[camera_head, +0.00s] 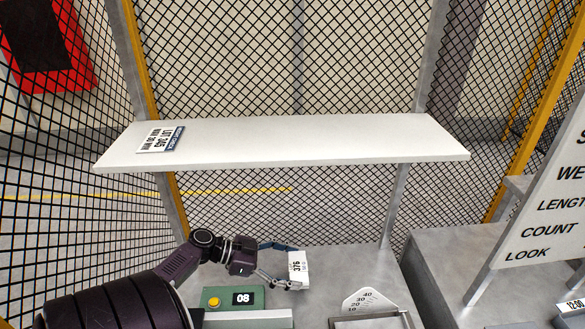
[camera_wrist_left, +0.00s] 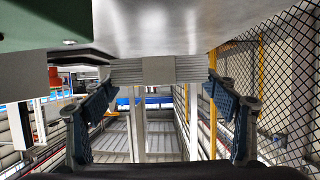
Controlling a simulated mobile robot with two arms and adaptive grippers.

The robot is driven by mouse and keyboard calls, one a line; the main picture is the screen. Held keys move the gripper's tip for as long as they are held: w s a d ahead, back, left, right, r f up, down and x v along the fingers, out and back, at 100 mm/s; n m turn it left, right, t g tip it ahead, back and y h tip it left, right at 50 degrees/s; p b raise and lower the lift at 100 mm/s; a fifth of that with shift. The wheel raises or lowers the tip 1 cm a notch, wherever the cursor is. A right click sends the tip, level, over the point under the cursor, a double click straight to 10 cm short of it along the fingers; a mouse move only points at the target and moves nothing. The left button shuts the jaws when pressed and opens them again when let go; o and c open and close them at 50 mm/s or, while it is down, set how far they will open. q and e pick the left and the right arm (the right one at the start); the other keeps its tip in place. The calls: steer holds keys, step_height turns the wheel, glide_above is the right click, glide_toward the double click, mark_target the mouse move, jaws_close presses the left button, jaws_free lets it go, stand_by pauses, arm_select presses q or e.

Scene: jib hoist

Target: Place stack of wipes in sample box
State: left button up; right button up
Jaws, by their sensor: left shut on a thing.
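My left gripper (camera_head: 294,267) is low over the grey bench, below the white shelf. It is shut on a white block with a label reading 376, which looks like the stack of wipes (camera_head: 301,265). In the left wrist view the stack (camera_wrist_left: 158,70) shows as a layered grey-white edge with a plain band at its middle, between the two blue fingers (camera_wrist_left: 160,84). I cannot tell whether the stack touches the bench. I cannot make out a sample box for sure; a grey-rimmed tray or box (camera_head: 372,322) is partly cut off at the bottom edge. My right gripper is not in view.
A white shelf (camera_head: 300,145) with a lot label spans above the bench. A green device (camera_head: 222,298) with a yellow button and display 08 is beside my left arm. A dial scale (camera_head: 368,299) stands to the right. Mesh fencing is behind; a sign board (camera_head: 540,215) is at right.

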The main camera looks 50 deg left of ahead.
mark_target(293, 274)
arm_select(q)
steer(key=shift+f, duration=1.8)
steer(key=shift+f+b, duration=0.2)
steer(key=shift+b, duration=0.1)
steer(key=o, duration=1.1)
steer(key=shift+o, duration=0.2)
steer(key=shift+r, duration=0.15)
